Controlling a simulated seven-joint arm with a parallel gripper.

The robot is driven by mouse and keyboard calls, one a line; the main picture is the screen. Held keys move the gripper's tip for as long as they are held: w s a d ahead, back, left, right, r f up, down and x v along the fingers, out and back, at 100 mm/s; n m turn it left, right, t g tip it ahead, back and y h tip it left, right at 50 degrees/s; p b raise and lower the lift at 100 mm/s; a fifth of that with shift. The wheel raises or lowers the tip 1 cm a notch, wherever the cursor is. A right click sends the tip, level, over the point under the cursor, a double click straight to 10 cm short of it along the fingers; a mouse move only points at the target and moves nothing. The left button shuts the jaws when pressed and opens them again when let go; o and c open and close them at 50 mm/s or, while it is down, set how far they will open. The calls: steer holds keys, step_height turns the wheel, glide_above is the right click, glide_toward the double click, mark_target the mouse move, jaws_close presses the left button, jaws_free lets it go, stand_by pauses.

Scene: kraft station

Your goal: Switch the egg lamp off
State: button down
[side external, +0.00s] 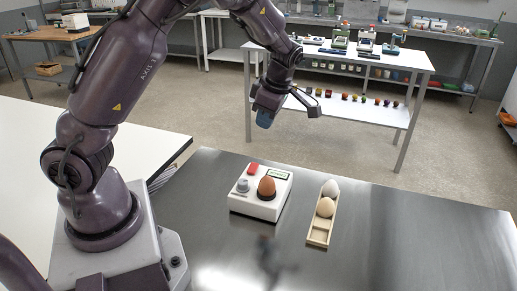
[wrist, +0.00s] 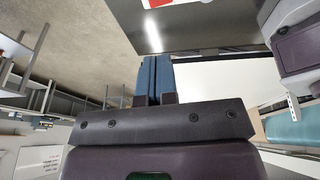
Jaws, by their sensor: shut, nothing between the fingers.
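The egg lamp (side external: 257,208) is a white box on the steel table. A brown egg (side external: 267,187) sits upright on a dark ring on its top. A red switch (side external: 253,168) is at its back left, with a grey knob-like part (side external: 242,185) in front of it. I cannot tell whether the lamp is lit. My gripper (side external: 264,120) is shut and empty, high above and behind the lamp, apart from it. In the wrist view its blue fingers (wrist: 154,78) are together; a sliver of the white box (wrist: 157,3) shows at the top edge.
The steel table (side external: 400,240) is clear farther right. A white bench with small pots (side external: 350,98) stands behind.

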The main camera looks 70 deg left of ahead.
mark_target(254, 165)
steer(key=x, duration=0.8)
steer(key=w+x, duration=0.1)
steer(key=x, duration=0.4)
steer(key=shift+d+f, duration=0.2)
steer(key=shift+f, duration=0.25)
